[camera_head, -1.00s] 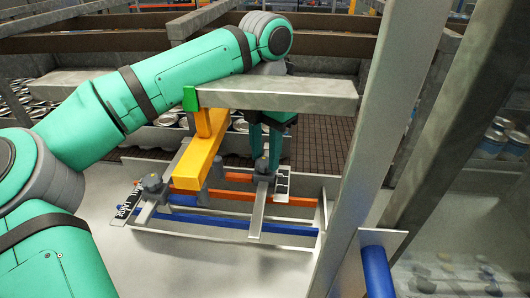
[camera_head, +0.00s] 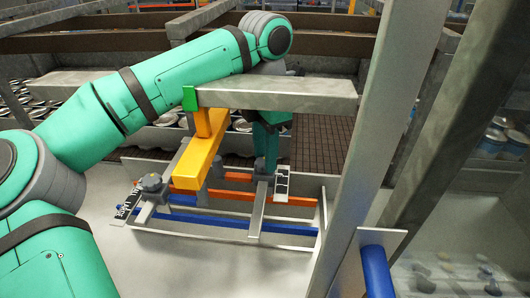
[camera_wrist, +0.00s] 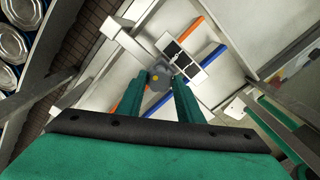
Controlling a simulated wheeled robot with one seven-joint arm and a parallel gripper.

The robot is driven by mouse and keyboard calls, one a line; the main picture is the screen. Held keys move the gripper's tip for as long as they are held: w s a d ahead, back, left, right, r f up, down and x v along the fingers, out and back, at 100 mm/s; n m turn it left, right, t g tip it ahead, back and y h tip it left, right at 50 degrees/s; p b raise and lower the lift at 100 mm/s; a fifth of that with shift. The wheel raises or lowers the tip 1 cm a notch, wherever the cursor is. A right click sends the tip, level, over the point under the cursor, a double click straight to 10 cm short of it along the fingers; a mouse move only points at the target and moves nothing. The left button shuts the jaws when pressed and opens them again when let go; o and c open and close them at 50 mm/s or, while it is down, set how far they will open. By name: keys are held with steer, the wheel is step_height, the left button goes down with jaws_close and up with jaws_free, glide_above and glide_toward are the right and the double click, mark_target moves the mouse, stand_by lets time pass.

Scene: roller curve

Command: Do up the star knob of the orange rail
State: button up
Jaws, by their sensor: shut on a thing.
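The orange rail (camera_head: 240,195) runs left to right low in the frame, behind the blue rail (camera_head: 200,218); it also shows in the wrist view (camera_wrist: 130,99). A grey star knob (camera_head: 264,173) sits on the right bracket at the orange rail. In the wrist view this knob (camera_wrist: 158,77), with a yellow dot on it, lies between my fingertips. My gripper (camera_head: 265,160) points down and is shut on this knob. Its fingers hide part of the knob in the head view. A second grey knob (camera_head: 152,183) stands on the left bracket, apart from my gripper.
A yellow bar (camera_head: 198,165) stands left of my gripper. A grey beam (camera_head: 280,95) crosses above, in front of my wrist. A black-and-white scale plate (camera_head: 282,184) is just right of the held knob. A tall grey post (camera_head: 375,140) rises at right.

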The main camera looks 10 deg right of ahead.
steer(key=shift+r, duration=0.15)
steer(key=o, duration=1.1)
steer(key=shift+c, duration=0.2)
step_height(320, 180, up, 11)
